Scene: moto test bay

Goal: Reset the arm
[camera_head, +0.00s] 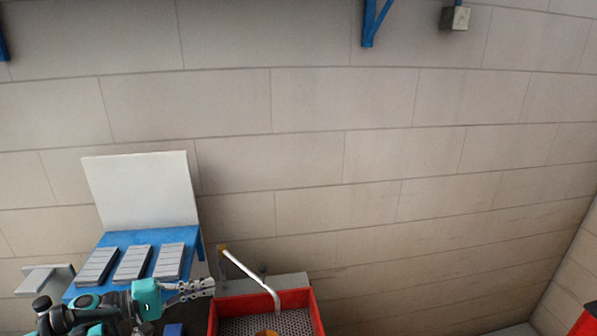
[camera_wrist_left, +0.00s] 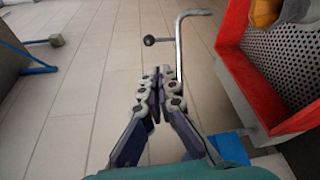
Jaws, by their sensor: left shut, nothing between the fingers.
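My left arm comes in at the lower left of the head view. Its gripper (camera_head: 212,287) points right, in front of the blue stand and just left of the red tray. In the left wrist view the gripper (camera_wrist_left: 158,72) has its fingertips together with nothing between them. A bent metal rod (camera_wrist_left: 180,45) with a dark ball on a side stem stands close past the fingertips. My right gripper is not in view.
A blue stand (camera_head: 122,239) holds several grey slatted blocks and a white panel (camera_head: 141,190). A red tray (camera_head: 212,318) with a perforated floor lies right of my gripper. A tiled wall (camera_head: 400,150) fills the back. The space right of the tray looks clear.

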